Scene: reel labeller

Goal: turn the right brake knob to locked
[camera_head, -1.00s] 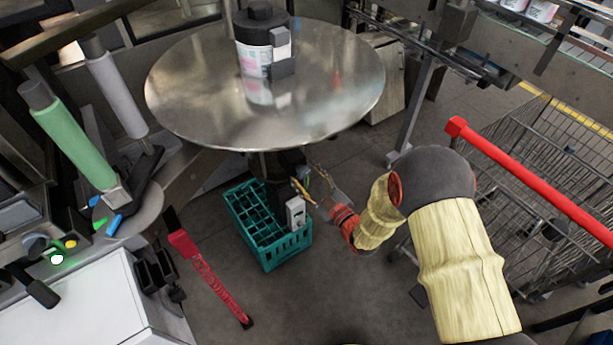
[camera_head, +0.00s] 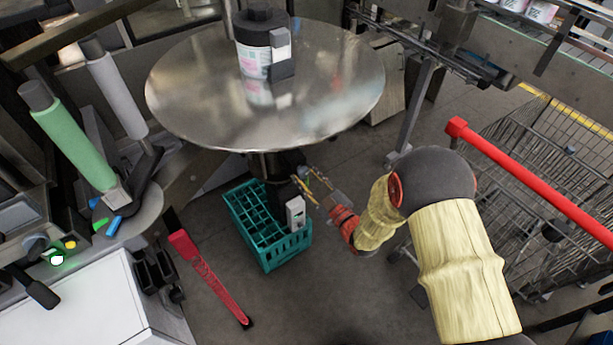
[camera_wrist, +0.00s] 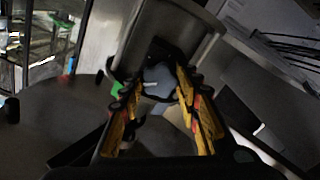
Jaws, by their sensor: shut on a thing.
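The brake knob (camera_wrist: 160,80) shows in the wrist view as a grey-blue round face with a short white line. It sits in a dark housing below a metal cylinder (camera_wrist: 172,30). My gripper (camera_wrist: 158,84) has its yellow-padded fingers on either side of the knob and is shut on it. A green mark (camera_wrist: 116,90) shows left of the knob. In the head view my gripper (camera_head: 308,187) is under the right front of the large metal disc (camera_head: 185,95), at its dark hub. The knob cannot be made out there.
A teal crate (camera_head: 283,252) stands on the floor below the hub. A grey box (camera_head: 296,212) with a small dial is just left of my gripper. A red-handled cart (camera_head: 540,185) is at the right. A red bar (camera_head: 215,282) lies at the left front.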

